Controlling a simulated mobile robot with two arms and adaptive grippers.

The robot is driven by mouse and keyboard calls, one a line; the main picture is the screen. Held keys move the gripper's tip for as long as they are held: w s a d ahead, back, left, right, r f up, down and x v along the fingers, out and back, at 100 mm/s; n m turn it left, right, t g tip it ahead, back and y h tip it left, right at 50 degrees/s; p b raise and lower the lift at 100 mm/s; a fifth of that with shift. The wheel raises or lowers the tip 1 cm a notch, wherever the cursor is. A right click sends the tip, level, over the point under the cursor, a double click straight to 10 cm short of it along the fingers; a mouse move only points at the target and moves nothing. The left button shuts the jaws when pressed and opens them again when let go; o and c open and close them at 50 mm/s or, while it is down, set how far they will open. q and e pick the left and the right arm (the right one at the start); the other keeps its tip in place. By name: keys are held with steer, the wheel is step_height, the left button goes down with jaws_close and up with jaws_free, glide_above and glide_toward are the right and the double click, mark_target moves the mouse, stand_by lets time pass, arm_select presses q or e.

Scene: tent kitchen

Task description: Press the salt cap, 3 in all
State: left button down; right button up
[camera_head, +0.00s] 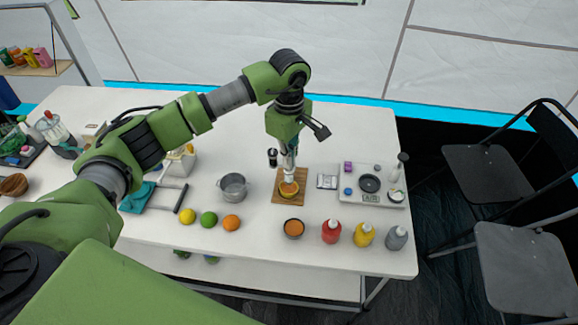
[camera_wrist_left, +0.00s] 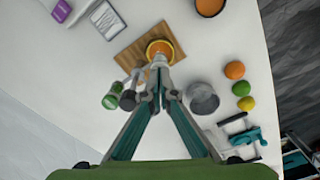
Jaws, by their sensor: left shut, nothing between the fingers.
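Two small shakers or grinders stand close together behind the wooden board; one (camera_wrist_left: 112,97) shows a green top and the other (camera_wrist_left: 128,100) a dark top in the left wrist view. In the head view a dark-topped one (camera_head: 272,155) shows left of my gripper, while the other is largely hidden. I cannot tell which is the salt. My left gripper (camera_head: 289,178) points down with its fingers shut and empty, over an orange-coloured round item (camera_head: 288,190) on the wooden board (camera_head: 278,197). The fingertips also show in the left wrist view (camera_wrist_left: 158,62). Contact is unclear. My right gripper is not in view.
A metal pot (camera_head: 233,188) stands left of the board. A lemon (camera_head: 187,216), lime (camera_head: 209,219) and orange (camera_head: 231,222) lie in front of it. A small bowl (camera_head: 293,228) and red, yellow and grey bottles line the front. A grey tray (camera_head: 348,196) is at right.

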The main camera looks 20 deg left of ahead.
arm_select(q)
steer(key=shift+f+b, duration=0.55)
steer(key=shift+f, duration=0.1)
stand_by(0.3)
steer(key=shift+r, duration=0.65)
steer(key=shift+f+b, duration=0.35)
steer(key=shift+f, duration=0.3)
stand_by(0.3)
steer(key=shift+r, duration=0.65)
steer(key=shift+r+p, duration=0.15)
steer(key=shift+p, duration=0.2)
